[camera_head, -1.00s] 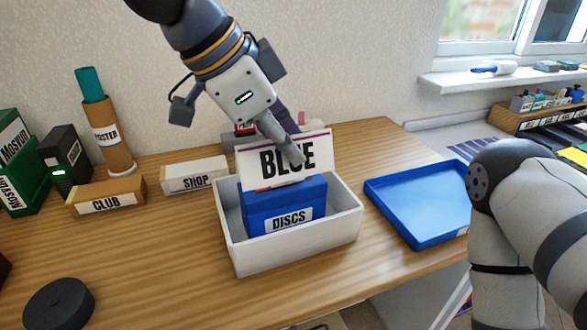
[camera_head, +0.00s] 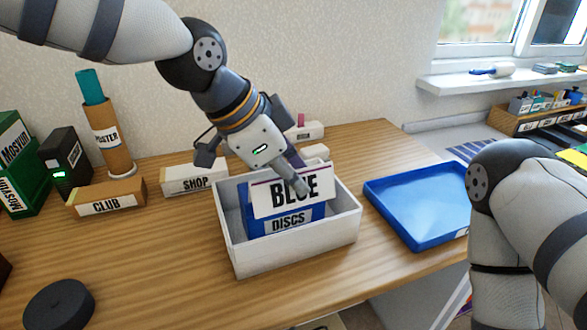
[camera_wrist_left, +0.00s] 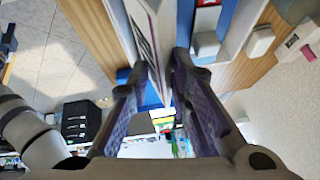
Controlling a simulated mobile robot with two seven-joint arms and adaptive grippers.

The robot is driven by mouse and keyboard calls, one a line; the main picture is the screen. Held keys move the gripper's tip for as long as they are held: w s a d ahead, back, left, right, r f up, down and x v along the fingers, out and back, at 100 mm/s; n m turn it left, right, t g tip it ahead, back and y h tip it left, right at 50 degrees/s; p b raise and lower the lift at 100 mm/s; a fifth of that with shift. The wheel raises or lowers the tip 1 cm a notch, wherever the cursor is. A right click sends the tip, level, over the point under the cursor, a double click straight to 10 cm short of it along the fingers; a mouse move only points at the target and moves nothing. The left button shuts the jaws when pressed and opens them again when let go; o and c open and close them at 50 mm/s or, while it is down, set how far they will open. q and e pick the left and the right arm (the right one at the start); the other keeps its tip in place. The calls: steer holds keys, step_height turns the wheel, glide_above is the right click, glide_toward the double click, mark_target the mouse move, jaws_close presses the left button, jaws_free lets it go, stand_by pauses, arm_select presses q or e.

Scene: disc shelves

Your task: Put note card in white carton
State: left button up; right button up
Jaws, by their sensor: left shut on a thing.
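The note card (camera_head: 290,191) is white with "BLUE" in black letters, and it stands nearly upright, slightly tilted. My left gripper (camera_head: 300,185) is shut on the note card, which also shows in the left wrist view (camera_wrist_left: 150,35) between the fingers (camera_wrist_left: 158,88). The card's lower part is inside the white carton (camera_head: 296,252), in front of a blue box (camera_head: 284,222) labelled "DISCS". Whether the card touches the carton floor is hidden. My right arm shows at the right, but its gripper is out of view.
A blue tray (camera_head: 412,235) lies right of the carton. Boxes labelled "SHOP" (camera_head: 194,179) and "CLUB" (camera_head: 107,198) stand to the left, near a poster tube (camera_head: 108,140). A black disc (camera_head: 59,303) lies at the front left. Wood is bare between it and the carton.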

arm_select(q)
steer(key=o, duration=0.9)
steer(key=shift+c, duration=0.2)
steer(key=v, duration=1.3)
steer(key=shift+d+r, duration=0.2)
steer(key=shift+d, duration=0.05)
